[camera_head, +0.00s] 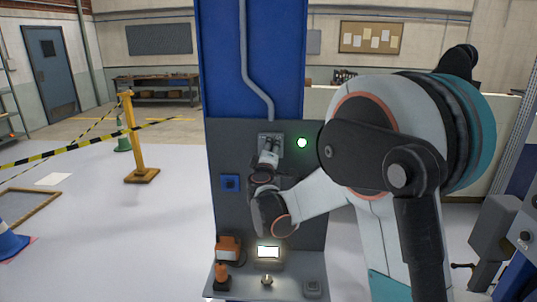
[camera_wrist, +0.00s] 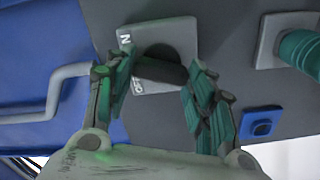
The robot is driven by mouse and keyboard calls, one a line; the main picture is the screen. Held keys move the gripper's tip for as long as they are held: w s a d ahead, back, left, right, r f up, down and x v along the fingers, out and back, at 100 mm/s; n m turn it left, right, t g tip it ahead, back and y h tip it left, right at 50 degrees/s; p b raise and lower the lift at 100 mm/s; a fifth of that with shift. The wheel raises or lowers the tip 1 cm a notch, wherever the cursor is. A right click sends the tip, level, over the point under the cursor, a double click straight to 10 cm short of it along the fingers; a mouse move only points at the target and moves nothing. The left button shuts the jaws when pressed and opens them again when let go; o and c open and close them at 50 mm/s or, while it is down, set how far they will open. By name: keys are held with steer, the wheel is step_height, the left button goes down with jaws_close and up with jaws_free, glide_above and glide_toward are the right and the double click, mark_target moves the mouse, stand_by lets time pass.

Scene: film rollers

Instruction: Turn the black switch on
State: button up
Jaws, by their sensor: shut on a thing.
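The black switch (camera_wrist: 160,68) sits on a pale grey plate (camera_wrist: 182,38) with partly hidden lettering, an "N" at one end and "OF" at the other. In the wrist view it lies between the two green-padded fingers of my gripper (camera_wrist: 158,74), which is shut on it. The fingers stay apart with the switch between them. In the head view the plate (camera_head: 277,140) is on the dark grey panel below a conduit, with my gripper (camera_head: 268,150) against it. There the switch itself is mostly hidden by my gripper.
A lit green lamp (camera_head: 302,142) is right of the plate. A blue box (camera_head: 230,183) sits below left. A teal cylinder on a grey base (camera_wrist: 300,50) is near my fingers. A lit display (camera_head: 268,251) and an orange device (camera_head: 228,248) are lower down.

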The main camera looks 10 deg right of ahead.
steer(key=m, duration=0.4)
steer(key=shift+m, duration=0.3)
stand_by(0.5)
steer(key=o, duration=1.1)
steer(key=shift+c, duration=0.2)
steer(key=v, duration=1.2)
